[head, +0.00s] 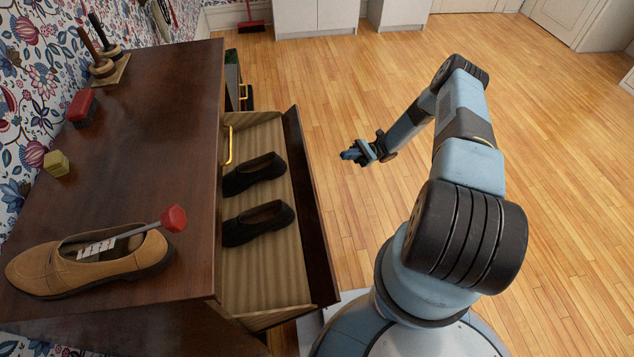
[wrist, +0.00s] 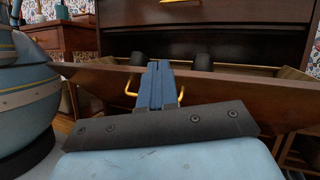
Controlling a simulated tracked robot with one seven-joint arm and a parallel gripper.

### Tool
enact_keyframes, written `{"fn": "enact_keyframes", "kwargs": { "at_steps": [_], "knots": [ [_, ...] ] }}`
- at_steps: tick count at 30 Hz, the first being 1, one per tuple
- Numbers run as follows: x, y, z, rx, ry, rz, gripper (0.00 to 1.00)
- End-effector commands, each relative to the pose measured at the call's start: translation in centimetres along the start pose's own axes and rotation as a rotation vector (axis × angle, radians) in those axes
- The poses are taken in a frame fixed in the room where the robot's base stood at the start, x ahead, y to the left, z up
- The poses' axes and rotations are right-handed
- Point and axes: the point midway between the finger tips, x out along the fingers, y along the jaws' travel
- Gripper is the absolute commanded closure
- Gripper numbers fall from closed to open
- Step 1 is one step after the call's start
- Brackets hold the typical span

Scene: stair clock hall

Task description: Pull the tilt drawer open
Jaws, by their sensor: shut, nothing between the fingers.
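The tilt drawer (head: 308,205) stands tipped open from the dark wooden cabinet (head: 150,110), its striped inside showing. Two black shoes (head: 258,223) lie in it. In the wrist view the drawer front (wrist: 235,97) spans the picture, with a brass handle (wrist: 130,86) partly hidden behind my fingers. My gripper (head: 349,154) is shut and empty, out over the floor to the right of the drawer front. It looks apart from the drawer in the head view. In the wrist view my blue fingertips (wrist: 158,72) point toward the handle.
On the cabinet top are a tan shoe (head: 60,268) with a red-knobbed shoe tree (head: 173,218), a yellow block (head: 56,163), a red brush (head: 82,107) and a wooden stand (head: 105,70). Another brass handle (head: 229,145) is on the cabinet face. The wooden floor (head: 540,130) beyond my arm is clear.

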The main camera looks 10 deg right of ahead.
Motion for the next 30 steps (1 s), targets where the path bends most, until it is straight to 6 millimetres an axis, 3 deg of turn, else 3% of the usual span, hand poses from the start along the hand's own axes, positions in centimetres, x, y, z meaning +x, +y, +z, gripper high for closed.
{"fn": "enact_keyframes", "kwargs": {
  "at_steps": [9, 15, 22, 30],
  "knots": [
    [-1.2, 4.5, -7.4, 0.003, -0.206, -0.191, 1.0],
    [-1.3, 7.0, -11.0, -0.005, -0.308, -0.292, 1.0],
    [-1.2, 8.5, -13.0, -0.012, -0.365, -0.35, 1.0],
    [-2.0, 8.8, -12.4, -0.026, -0.368, -0.375, 1.0]
  ]
}}
